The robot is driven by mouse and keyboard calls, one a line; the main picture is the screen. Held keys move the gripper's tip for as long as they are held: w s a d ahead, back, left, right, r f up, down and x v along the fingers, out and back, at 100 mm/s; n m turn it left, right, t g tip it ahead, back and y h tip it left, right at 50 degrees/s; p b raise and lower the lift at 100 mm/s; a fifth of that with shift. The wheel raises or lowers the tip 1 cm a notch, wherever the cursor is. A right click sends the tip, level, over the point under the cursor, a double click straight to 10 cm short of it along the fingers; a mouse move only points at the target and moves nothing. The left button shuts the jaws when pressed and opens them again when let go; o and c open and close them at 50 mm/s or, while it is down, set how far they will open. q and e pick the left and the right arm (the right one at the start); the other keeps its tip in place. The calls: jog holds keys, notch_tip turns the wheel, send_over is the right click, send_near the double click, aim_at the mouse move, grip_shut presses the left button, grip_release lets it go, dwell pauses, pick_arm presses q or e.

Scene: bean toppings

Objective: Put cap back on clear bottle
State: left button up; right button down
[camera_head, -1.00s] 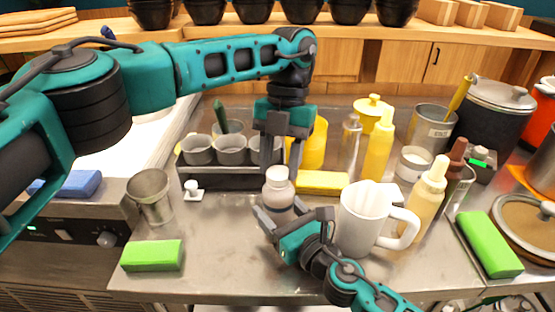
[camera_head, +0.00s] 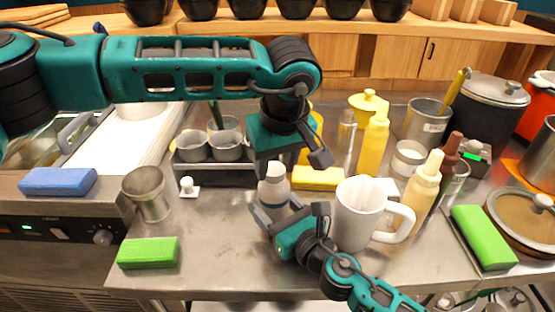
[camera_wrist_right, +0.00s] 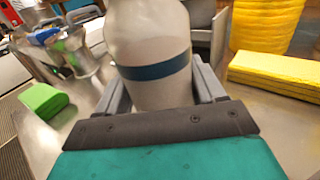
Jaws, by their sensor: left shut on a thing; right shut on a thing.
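The pale, translucent bottle (camera_head: 274,197) stands upright at the middle of the counter. Its blue band shows in the right wrist view (camera_wrist_right: 155,70), where its top is cut off. My right gripper (camera_head: 290,212) is shut on the bottle's lower body, one finger on each side. The greyish cap (camera_head: 275,171) sits at the bottle's mouth; I cannot tell whether it is seated. My left gripper (camera_head: 292,160) is directly above, pointing down with its fingers at the cap's level, and is shut on what appears to be the cap. Its exact contact is hard to see.
A white mug (camera_head: 357,210) stands close right of the bottle. A yellow sponge (camera_head: 318,179) and a cup rack (camera_head: 190,180) are behind it. A small white knobbed piece (camera_head: 188,187) and a metal cup (camera_head: 147,193) are at left. The counter between green sponge (camera_head: 148,252) and bottle is clear.

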pick_arm(q)
jog(key=m+h, duration=0.1)
jog(key=m, duration=0.5)
jog(key=shift+a+h, duration=0.2)
jog(key=shift+h, duration=0.2)
jog(key=o, duration=1.1)
jog(key=v, duration=1.2)
jog(key=shift+s, duration=0.1)
pick_arm(e)
jog(key=shift+c, duration=0.2)
grip_release()
